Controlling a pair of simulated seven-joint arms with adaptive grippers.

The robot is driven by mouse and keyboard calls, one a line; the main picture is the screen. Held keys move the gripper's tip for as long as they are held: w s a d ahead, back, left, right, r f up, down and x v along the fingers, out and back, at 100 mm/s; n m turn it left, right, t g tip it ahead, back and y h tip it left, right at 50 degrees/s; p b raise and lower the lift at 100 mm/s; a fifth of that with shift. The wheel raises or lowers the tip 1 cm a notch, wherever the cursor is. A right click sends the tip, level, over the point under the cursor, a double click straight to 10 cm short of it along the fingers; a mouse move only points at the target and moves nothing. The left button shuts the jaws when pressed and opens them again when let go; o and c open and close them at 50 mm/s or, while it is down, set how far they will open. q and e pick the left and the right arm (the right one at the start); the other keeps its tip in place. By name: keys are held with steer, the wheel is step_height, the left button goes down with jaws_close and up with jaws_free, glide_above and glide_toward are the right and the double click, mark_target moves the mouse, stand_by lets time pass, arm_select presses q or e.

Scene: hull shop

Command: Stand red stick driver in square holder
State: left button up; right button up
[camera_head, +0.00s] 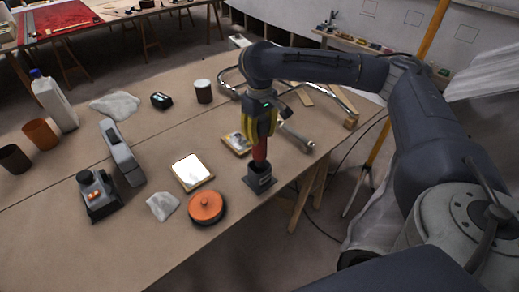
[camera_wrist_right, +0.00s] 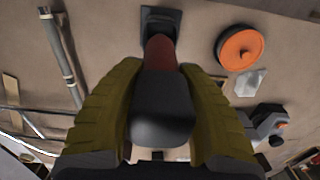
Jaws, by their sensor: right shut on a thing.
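A red stick driver (camera_head: 259,152) hangs upright below my right gripper (camera_head: 260,129), which is shut on it. In the wrist view, my right gripper (camera_wrist_right: 163,110) has its yellow-green fingers on both sides of the driver's dark cap, and the red part (camera_wrist_right: 160,52) shows beyond. The square holder (camera_head: 261,182) is a dark block on a flat base near the table's right edge. The driver's lower end meets the top of the holder; I cannot tell how deep it sits. The holder also shows in the wrist view (camera_wrist_right: 158,18). My left gripper is not in view.
An orange-topped round tin (camera_head: 206,207) stands just left of the holder. A white-topped square (camera_head: 191,172), a small framed piece (camera_head: 237,143) and metal tubing (camera_head: 297,137) lie near. Bottle (camera_head: 54,103), cups and tools fill the table's left side.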

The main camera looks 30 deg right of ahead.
mark_target(260, 117)
steer(key=shift+f, duration=3.55)
steer(key=o, duration=1.1)
steer(key=shift+o, duration=0.2)
step_height(260, 117, up, 12)
steer(key=shift+r, duration=0.1)
